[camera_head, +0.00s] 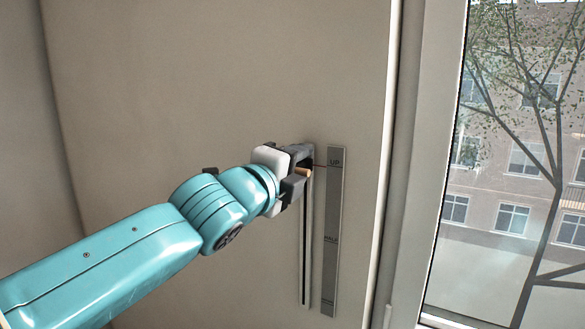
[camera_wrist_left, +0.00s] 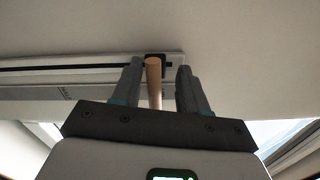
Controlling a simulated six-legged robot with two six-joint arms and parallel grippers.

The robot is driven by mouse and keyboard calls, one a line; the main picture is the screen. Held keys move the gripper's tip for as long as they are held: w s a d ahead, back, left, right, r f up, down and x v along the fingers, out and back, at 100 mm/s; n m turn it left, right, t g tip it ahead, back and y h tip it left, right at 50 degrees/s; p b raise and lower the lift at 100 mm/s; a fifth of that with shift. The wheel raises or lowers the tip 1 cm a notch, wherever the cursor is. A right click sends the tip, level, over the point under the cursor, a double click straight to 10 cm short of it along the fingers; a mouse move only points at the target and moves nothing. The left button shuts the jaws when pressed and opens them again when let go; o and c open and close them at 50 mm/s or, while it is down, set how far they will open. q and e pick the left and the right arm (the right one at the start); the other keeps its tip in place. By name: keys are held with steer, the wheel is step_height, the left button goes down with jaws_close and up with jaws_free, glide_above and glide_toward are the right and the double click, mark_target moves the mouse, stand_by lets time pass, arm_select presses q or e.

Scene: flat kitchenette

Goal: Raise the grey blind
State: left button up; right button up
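A wooden peg (camera_head: 303,173) sticks out near the top of a narrow vertical slot track (camera_head: 306,250) on the wall. A thin red pointer beside it lies at the UP mark of the grey scale plate (camera_head: 331,215). My left gripper (camera_head: 300,170) is at the peg. In the left wrist view, the peg (camera_wrist_left: 153,82) stands between the two fingers (camera_wrist_left: 162,85), closer to the left one, with a clear gap to the right one. The fingers are open around it. No grey blind shows over the visible part of the window. My right gripper is not in view.
The window (camera_head: 515,170) is at the right, with a building and tree outside. Its pale frame (camera_head: 420,130) stands beside the wall's edge, right of the scale plate. The wall (camera_head: 200,90) left of the track is bare.

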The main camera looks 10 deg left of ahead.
arm_select(q)
steer(key=shift+s+a, duration=0.15)
steer(key=shift+s, duration=0.05)
steer(key=b+v, duration=0.3)
steer(key=v, duration=1.2)
steer(key=shift+s, duration=0.4)
steer(key=shift+a, duration=0.1)
